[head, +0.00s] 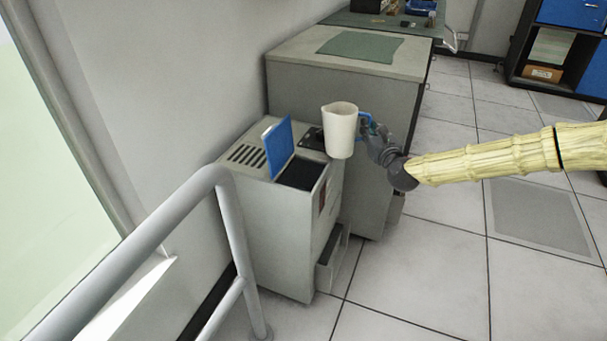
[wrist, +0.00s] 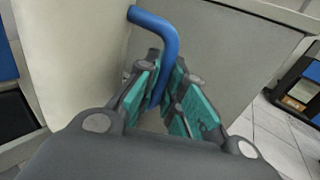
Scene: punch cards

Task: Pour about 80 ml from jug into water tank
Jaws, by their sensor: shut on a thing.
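The jug (head: 340,132) is cream-white with a blue handle and is held upright in the air, just behind and above the right edge of the open tank. My gripper (head: 372,130) is shut on the jug's blue handle; in the wrist view the teal-padded fingers (wrist: 170,95) close around the handle (wrist: 168,40), with the jug's pale wall (wrist: 75,55) to the left. The water tank appears to be the dark opening (head: 300,174) in the top of a grey machine, with its blue lid (head: 279,150) raised. The jug's contents are not visible.
The grey machine (head: 275,235) has vents on top and an open tray (head: 332,258) low on its right. A larger grey cabinet (head: 350,80) with a green mat stands behind. A grey handrail (head: 150,235) runs in front at left.

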